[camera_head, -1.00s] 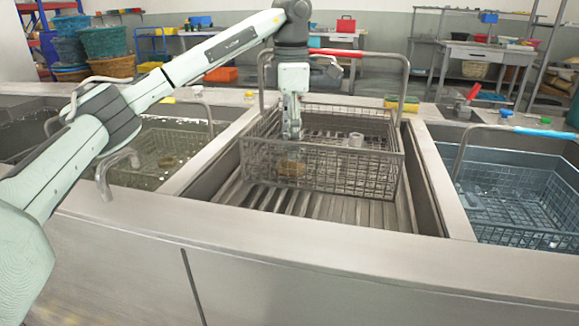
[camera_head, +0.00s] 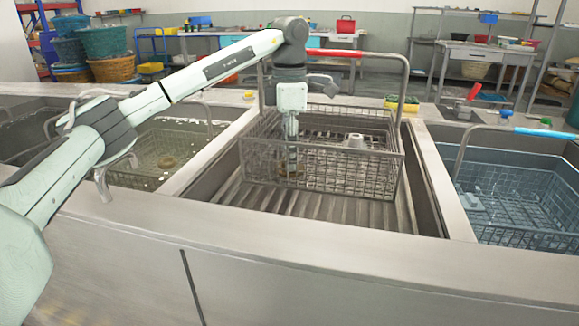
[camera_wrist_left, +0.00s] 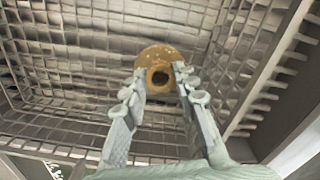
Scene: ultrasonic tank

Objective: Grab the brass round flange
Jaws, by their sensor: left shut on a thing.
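The brass round flange (camera_wrist_left: 160,53) lies in the middle wire basket (camera_head: 345,185); it has a wide disc and a raised hub with a round hole. In the head view it is a small brownish patch (camera_head: 291,168), mostly hidden by my gripper and the basket mesh. My left gripper (camera_wrist_left: 159,74) points down into the basket, its two fingers on opposite sides of the flange's hub, shut on it. In the head view the left gripper (camera_head: 291,158) is low at the basket's left front. My right gripper is not in view.
A grey fitting (camera_head: 354,142) sits in the same basket, right of my gripper. The basket has a tall handle frame with a red grip (camera_head: 335,53). A blue-handled basket (camera_head: 515,205) stands in the right tank and a wet basket (camera_head: 165,160) in the left.

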